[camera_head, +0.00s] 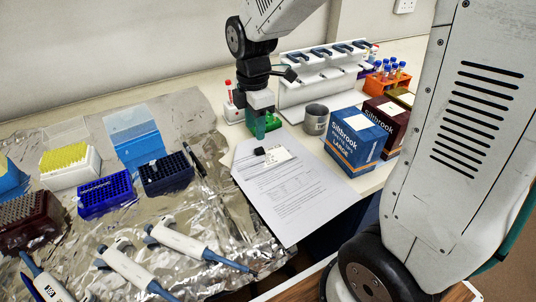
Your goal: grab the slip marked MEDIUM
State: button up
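My gripper (261,130) points down near the top edge of a printed paper sheet (296,199), with teal fingertips. The view is too small to tell whether the fingers are apart. A small white slip (279,156) lies on the sheet's upper part, beside a black clip-like piece (260,151). I cannot read MEDIUM on any slip. Nothing is clearly held by my gripper.
A grey cup (316,119) stands between my gripper and the boxes. A white pipette stand (322,82) and an orange tube rack (387,83) are behind. Foil (105,210) at left holds tip racks, a black marker (193,161) and pipettes (195,247). A green object (273,122) is by my fingers.

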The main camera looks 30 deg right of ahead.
aim_at(258, 149)
notch_tip(258, 149, down, 7)
jog(key=shift+s+d+r, duration=0.1)
jog(key=shift+s+d, duration=0.05)
grip_shut()
